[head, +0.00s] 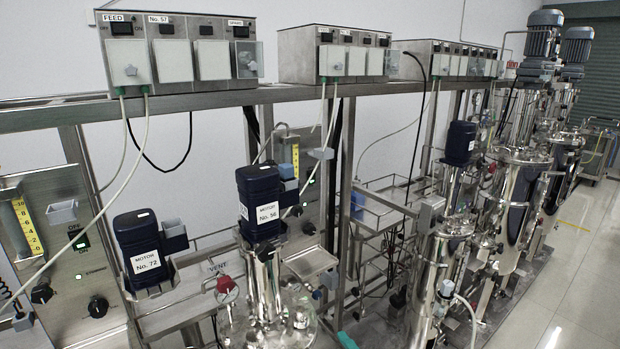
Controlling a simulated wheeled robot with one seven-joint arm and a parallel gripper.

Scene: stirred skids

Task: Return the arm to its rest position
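My arm and my gripper do not show in the head view, so the arm's pose and the gripper's state cannot be seen. The view holds a row of steel process skids running from the near left to the far right. A dark blue motor labelled No. 72 (143,240) stands at the near left. Another dark blue motor (258,195) stands on the steel vessel (262,285) just right of it.
Control boxes marked FEED (180,55) and others (335,60) sit on the upper steel rail (200,101). Hoses and cables hang from them. A red valve knob (227,286) is near the front. Tall steel vessels (520,210) stand at right. The floor (575,270) at far right looks clear.

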